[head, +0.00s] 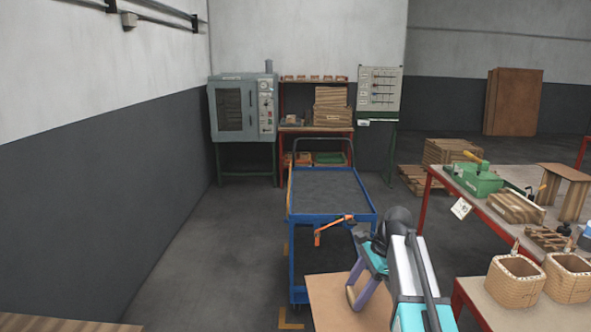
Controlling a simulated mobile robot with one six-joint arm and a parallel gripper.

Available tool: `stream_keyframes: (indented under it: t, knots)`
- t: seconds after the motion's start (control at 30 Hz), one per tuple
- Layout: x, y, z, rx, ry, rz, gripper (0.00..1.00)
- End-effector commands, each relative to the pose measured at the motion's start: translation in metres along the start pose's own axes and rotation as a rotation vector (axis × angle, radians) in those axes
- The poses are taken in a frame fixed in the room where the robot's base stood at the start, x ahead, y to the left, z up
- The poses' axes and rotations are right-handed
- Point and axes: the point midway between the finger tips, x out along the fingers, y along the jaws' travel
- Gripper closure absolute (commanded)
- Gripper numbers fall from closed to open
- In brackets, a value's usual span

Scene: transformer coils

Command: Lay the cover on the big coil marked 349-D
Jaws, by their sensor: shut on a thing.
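My gripper (359,290) reaches down at the lower middle, in front of the blue cart. It is shut on a flat tan-brown board, the cover (332,308), whose lower edge runs out of the picture. The exact grip is partly hidden by the fingers. Two big wound coils, a left one (515,291) and a right one (567,287), stand upright with open tops on a low red-framed bench at the lower right. The cover is apart from them, to their left. No 349-D marking is readable on either coil.
A blue cart (331,192) with an orange tool on its near edge stands just beyond my gripper. A red-legged workbench (476,205) with a green device and wooden parts is at right. An oven (243,107) and shelves stand at the back.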

Motion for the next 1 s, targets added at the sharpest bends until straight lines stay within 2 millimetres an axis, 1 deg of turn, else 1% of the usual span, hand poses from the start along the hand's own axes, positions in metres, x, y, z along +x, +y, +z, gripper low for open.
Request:
stream_keyframes:
  t: [0.03,0.07,0.3,0.5,0.7,1.0]
  knots:
    - [0.004,0.0,0.006,-0.051,0.0,0.023,0.73]
    - [0.005,0.001,0.007,-0.082,0.0,0.036,0.73]
    - [0.005,0.011,0.006,-0.306,0.0,0.128,0.73]
    - [0.004,0.018,0.007,-0.45,0.0,0.188,0.73]
    - [0.004,0.02,0.007,-0.512,0.0,0.213,0.73]
    - [0.004,0.02,0.006,-0.516,0.0,0.214,0.73]
